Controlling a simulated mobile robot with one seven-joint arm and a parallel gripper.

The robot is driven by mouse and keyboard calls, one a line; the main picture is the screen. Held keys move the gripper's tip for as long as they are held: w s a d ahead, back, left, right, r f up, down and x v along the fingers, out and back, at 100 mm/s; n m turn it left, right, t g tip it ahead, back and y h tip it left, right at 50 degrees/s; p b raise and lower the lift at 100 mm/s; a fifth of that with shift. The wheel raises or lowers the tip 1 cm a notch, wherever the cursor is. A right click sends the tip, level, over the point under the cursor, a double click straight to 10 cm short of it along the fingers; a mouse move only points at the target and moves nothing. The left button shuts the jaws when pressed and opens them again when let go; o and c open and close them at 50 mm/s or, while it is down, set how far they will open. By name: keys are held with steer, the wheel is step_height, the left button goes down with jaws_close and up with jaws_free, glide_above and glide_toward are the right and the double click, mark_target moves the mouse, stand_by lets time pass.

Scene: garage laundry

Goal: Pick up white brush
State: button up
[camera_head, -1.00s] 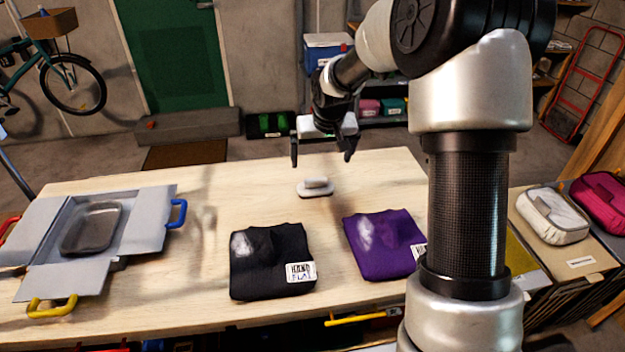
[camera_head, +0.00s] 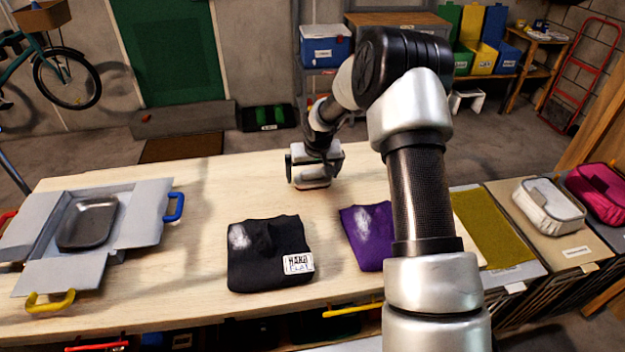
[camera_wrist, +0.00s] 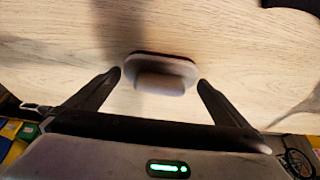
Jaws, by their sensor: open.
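The white brush (camera_wrist: 162,72) lies on the wooden table, its raised handle toward the camera in the wrist view. My gripper (camera_wrist: 160,82) is open, with one finger at each end of the brush. Small gaps seem to show between the fingertips and the brush, and nothing is held. In the head view my gripper (camera_head: 312,180) is low over the far middle of the table. There the brush is mostly hidden by the gripper, and I cannot make it out clearly.
A folded black cloth (camera_head: 268,262) and a purple cloth (camera_head: 368,238) lie nearer on the table (camera_head: 200,285). An open grey box (camera_head: 35,225) with a dark tray (camera_head: 88,222) is at left. The tabletop between box and gripper is clear.

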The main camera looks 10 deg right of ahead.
mark_target(312, 170)
steer(key=shift+w+f, duration=0.1)
steer(key=shift+f, duration=0.1)
steer(key=c, duration=0.9)
step_height(312, 170, up, 10)
steer(key=shift+r, duration=0.1)
steer(key=shift+o, duration=1.3)
steer(key=shift+c, duration=0.4)
